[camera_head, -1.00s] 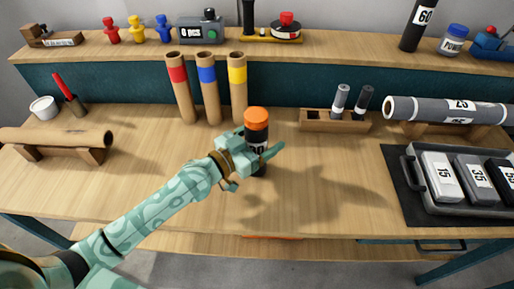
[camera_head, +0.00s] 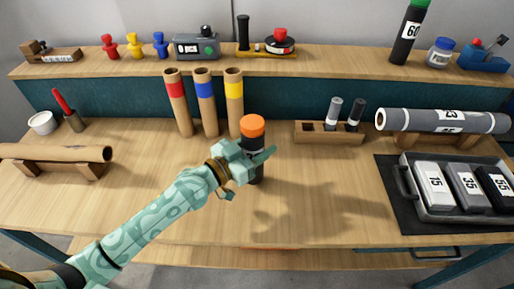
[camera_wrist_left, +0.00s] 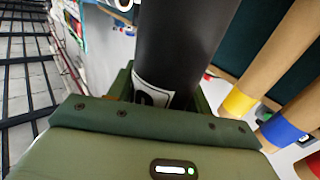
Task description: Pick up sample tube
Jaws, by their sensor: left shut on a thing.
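A black sample tube with an orange cap (camera_head: 252,127) stands upright over the middle of the workbench. My left gripper (camera_head: 250,164) is shut on the tube's body, below the cap, and its fingers hide part of the label. In the left wrist view the black tube (camera_wrist_left: 185,45) fills the space between the jaws, with a bit of its white label showing. I cannot tell whether the tube's bottom touches the bench. My right gripper is in neither view.
Cardboard tubes with red, blue and yellow bands (camera_head: 205,100) stand just behind. A wooden rack (camera_head: 328,133) holds two small tubes. A grey roll (camera_head: 440,121) lies on a stand at right, above a tray of numbered blocks (camera_head: 408,180). The front bench middle is clear.

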